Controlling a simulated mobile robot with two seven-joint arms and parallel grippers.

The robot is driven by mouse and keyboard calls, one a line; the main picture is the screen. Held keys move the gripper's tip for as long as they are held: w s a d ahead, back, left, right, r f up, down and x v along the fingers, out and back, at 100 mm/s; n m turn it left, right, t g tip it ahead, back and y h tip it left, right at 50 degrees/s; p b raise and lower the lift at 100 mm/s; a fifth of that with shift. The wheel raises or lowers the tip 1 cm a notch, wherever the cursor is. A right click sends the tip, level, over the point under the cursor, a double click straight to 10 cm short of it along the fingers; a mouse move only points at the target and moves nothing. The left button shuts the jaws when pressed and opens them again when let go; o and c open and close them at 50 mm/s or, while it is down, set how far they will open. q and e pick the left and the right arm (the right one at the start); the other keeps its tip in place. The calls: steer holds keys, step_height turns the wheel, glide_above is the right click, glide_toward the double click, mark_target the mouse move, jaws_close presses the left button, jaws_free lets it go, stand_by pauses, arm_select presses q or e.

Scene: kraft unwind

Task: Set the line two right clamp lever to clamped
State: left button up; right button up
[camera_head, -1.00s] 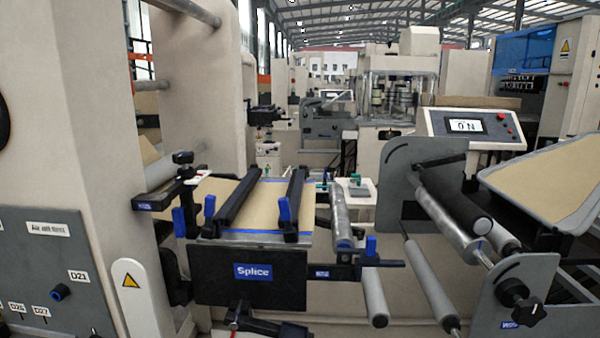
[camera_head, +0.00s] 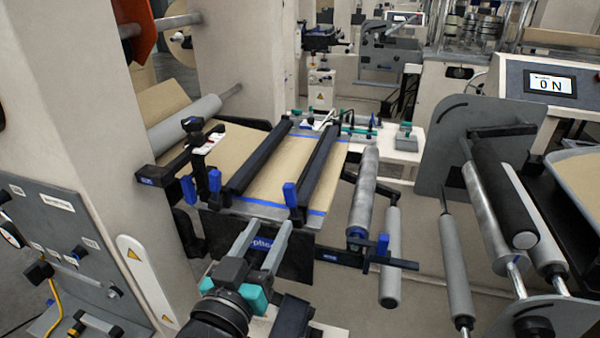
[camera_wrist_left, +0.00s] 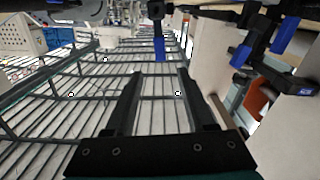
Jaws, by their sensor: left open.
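The splice table (camera_head: 262,207) carries two long dark clamp bars. The right clamp bar (camera_head: 318,165) has a blue lever (camera_head: 290,195) at its near end, standing upright. The left clamp bar (camera_head: 258,160) has a similar blue lever (camera_head: 215,181). My left gripper (camera_head: 267,222) is open and empty in front of the table's near edge, below and left of the right bar's lever. In the left wrist view, a blue lever (camera_wrist_left: 159,48) shows just beyond the open left gripper (camera_wrist_left: 157,72), apart from the fingers. My right gripper is not in view.
Another blue lever (camera_head: 187,188) stands at the table's left bracket, and one (camera_head: 382,245) on the right rail. Grey rollers (camera_head: 363,190) stand right of the table. A beige machine column (camera_head: 85,130) and control panel (camera_head: 60,235) stand at left.

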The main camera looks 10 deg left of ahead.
arm_select(q)
steer(key=w, duration=1.4)
steer(key=shift+w+d+f+p, duration=0.1)
steer(key=shift+w+d+p, duration=0.15)
steer(key=shift+w+p, duration=0.1)
jaws_close()
stand_by(1.0)
